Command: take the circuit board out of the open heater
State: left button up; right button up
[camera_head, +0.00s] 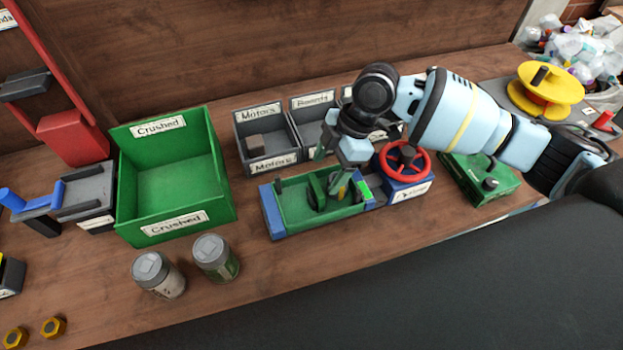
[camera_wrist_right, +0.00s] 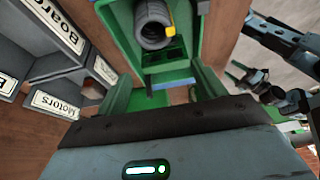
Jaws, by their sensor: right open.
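My right gripper (camera_head: 332,172) is open and points down into a green trough with blue ends (camera_head: 292,213). Its fingers also show in the right wrist view (camera_wrist_right: 172,82), with nothing seen between them but the trough's floor and parts. A dark grey ribbed cylinder with a yellow bit (camera_wrist_right: 153,25) lies ahead of the fingers in that view. I cannot make out a circuit board for certain; the gripper hides part of the trough. No label seen here reads as heater, so I cannot tell for sure which thing it is.
A red handwheel (camera_head: 404,158) sits on the trough's blue right end. A green box with a dark knob (camera_head: 460,178) is further right. Labelled grey bins (camera_head: 252,168) stand behind, a green Crushed bin (camera_head: 130,190) left. Two jars (camera_head: 215,258) stand in front.

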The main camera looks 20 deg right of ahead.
aim_at(318, 185)
jog(key=shift+s+a+f, duration=0.2)
jog(key=shift+f, duration=0.25)
jog(key=shift+s+a+f, duration=0.15)
jog(key=shift+a+f, duration=0.05)
jog(key=shift+f, duration=0.2)
jog(key=shift+a+f, duration=0.15)
jog(key=shift+f, duration=0.1)
jog(key=shift+a+f, duration=0.1)
jog(key=shift+f, duration=0.1)
jog(key=x, duration=0.5)
jog(key=shift+a+r, duration=0.15)
pick_arm(q)
jog(key=shift+s, duration=0.6)
pick_arm(e)
jog(key=c, duration=0.6)
